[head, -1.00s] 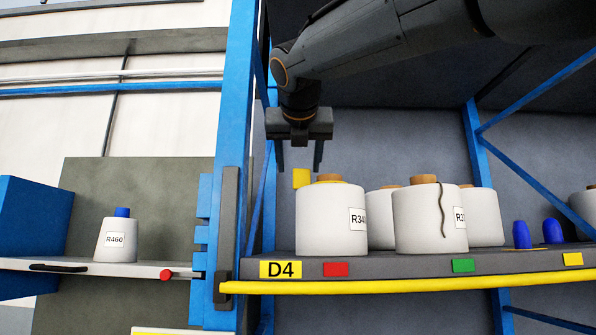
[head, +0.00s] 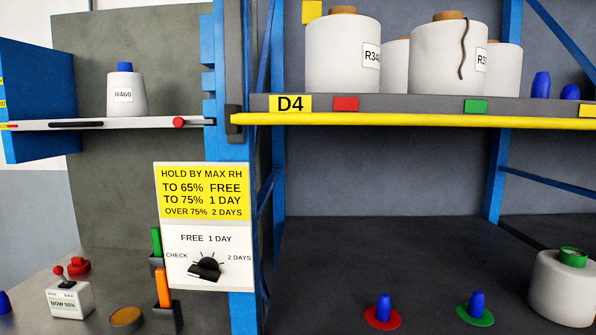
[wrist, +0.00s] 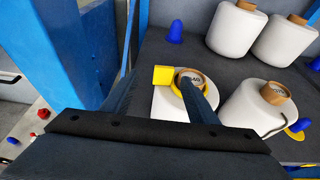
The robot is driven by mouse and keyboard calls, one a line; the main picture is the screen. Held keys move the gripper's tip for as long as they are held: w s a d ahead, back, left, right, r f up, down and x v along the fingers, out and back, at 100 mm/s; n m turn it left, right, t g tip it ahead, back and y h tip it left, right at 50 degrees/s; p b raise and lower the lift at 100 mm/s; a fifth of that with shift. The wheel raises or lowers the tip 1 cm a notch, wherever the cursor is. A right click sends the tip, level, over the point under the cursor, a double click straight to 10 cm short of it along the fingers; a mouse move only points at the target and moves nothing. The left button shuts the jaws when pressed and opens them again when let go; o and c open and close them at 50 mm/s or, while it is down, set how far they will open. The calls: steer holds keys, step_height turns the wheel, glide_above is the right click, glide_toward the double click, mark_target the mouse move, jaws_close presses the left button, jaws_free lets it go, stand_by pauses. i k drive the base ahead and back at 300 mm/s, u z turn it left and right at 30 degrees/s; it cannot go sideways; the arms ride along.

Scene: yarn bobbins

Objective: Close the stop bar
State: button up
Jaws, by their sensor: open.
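The yellow stop bar (head: 400,120) runs lengthwise along the lower front edge of the D4 shelf (head: 385,104). Its left end is by a dark bracket (head: 234,123) on the blue post. My gripper (wrist: 158,75) shows only in the wrist view, open and empty, with its fingers spread. It looks down over a white bobbin (head: 340,55) with a brown core and yellow ring, which also shows in the wrist view (wrist: 168,103). A yellow tag (wrist: 162,76) shows between the fingers. I cannot make out the bar in the wrist view.
More white bobbins (head: 447,62) stand on the shelf, one with a dark loose thread. A blue post (head: 221,60) stands left.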

mark_target(233, 118)
steer(key=z, duration=0.05)
steer(key=k, duration=1)
steer(key=u, duration=0.05)
